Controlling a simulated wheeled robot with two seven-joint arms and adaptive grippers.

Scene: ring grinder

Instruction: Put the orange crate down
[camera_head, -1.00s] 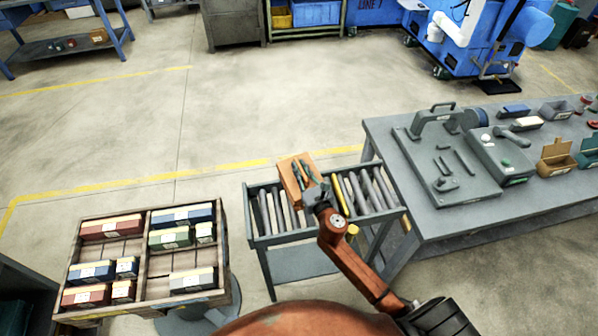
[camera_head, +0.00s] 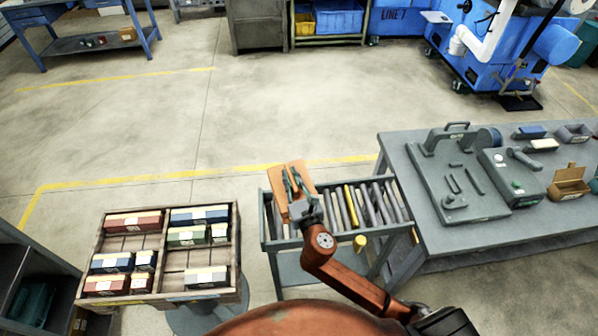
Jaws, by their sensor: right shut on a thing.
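The orange crate (camera_head: 271,182) is a small orange-brown box over the left part of the grey roller stand (camera_head: 264,222). My right gripper (camera_head: 291,180) is shut on the orange crate from above, and its fingers and wrist cover part of it. I cannot tell whether the crate touches the rollers or hangs just above them. My left gripper is not in view.
A wooden tray (camera_head: 153,245) with several small coloured boxes stands at the left. A grey workbench (camera_head: 425,217) with a tool, a case and small bins stands at the right. The rollers (camera_head: 372,203) right of the crate are clear. Open floor lies behind.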

